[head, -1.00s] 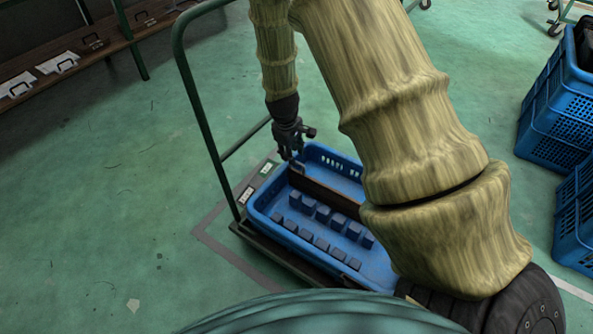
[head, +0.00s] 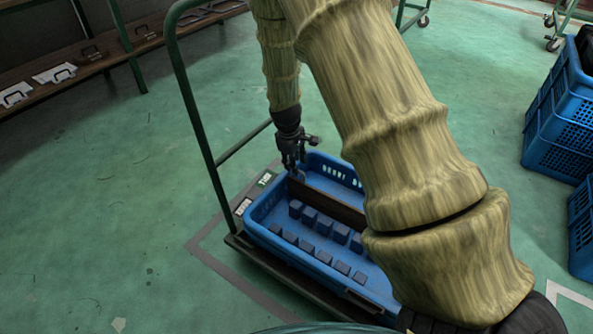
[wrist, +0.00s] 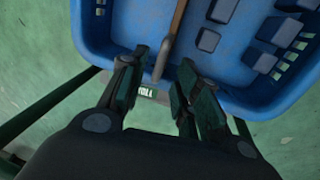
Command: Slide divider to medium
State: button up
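The divider (head: 331,201) is a brown board standing across the blue tray (head: 262,238). Its grey end handle (wrist: 162,60) shows in the wrist view between my fingers. My gripper (head: 295,172) is at the divider's left end, by the tray's rim. In the wrist view my gripper (wrist: 165,65) is open, one finger on each side of the handle, with gaps visible. My arm hides the divider's far right end.
Several dark blue blocks (head: 325,224) stand in rows in the tray's near compartment. The tray sits on a cart with a green handle frame (head: 192,105) at its left. Blue crates (head: 557,125) are stacked at the right. Open green floor lies to the left.

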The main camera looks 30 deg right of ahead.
jog(key=shift+w+d+f+b, duration=0.15)
jog(key=shift+f+b, duration=0.1)
jog(key=shift+f, duration=0.5)
jog(key=shift+d+f+b, duration=0.15)
jog(key=shift+f+b, duration=0.1)
jog(key=shift+f, duration=0.5)
grip_shut()
